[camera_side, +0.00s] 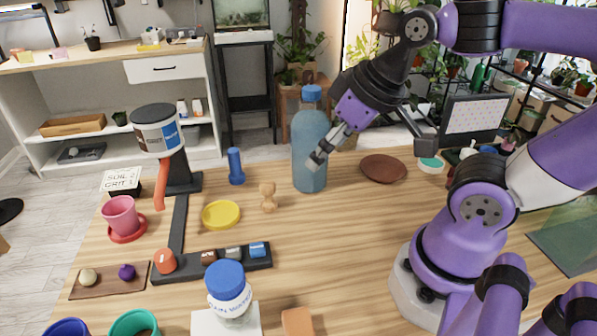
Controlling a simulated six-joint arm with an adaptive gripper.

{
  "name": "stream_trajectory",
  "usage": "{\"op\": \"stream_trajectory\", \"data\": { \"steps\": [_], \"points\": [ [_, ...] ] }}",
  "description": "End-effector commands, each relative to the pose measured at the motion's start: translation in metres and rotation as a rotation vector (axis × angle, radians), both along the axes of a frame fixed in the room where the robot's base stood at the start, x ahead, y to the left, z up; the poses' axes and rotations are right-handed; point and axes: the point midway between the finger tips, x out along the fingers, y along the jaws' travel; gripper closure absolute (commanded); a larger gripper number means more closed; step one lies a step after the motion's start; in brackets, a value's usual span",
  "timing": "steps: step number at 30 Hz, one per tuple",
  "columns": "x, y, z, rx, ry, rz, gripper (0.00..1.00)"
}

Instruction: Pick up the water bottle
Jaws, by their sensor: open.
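The water bottle (309,150) is tall, translucent blue-grey, with a blue cap. It stands upright on the wooden table, toward the back middle. My gripper (318,158) reaches down from the upper right, at the bottle's right side. One finger shows in front of the bottle's right edge; the other is hard to make out, so I cannot tell whether the bottle lies between them. The jaws are open. Whether a finger touches the bottle is unclear.
A blue cylinder (236,166), a small wooden figure (268,197) and a yellow dish (221,215) stand left of the bottle. A brown saucer (383,169) lies to its right. A white jar with a blue lid (229,291) stands in front. Bare table lies before the bottle.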

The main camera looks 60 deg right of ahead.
Motion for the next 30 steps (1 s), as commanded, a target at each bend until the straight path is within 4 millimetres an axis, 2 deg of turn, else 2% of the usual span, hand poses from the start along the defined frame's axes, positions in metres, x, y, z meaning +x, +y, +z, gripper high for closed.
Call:
{"op": "stream_trajectory", "data": {
  "steps": [5,8,11,14,16,18,22,25,30],
  "points": [
    [0.003,0.0,0.003,0.006,-0.001,0.0,0.18],
    [0.017,0.001,0.019,0.033,0.0,0.011,0.18],
    [0.043,-0.006,0.048,0.072,-0.001,0.039,0.18],
    [0.066,-0.029,0.076,0.087,0.005,0.081,0.18],
    [0.074,-0.053,0.089,0.079,0.015,0.11,0.18],
    [0.076,-0.079,0.098,0.06,0.03,0.139,0.18],
    [0.07,-0.118,0.105,0.019,0.057,0.171,0.18],
    [0.065,-0.132,0.106,0.0,0.069,0.188,0.18],
    [0.069,-0.132,0.097,0.001,0.07,0.198,0.18]
  ]
}}
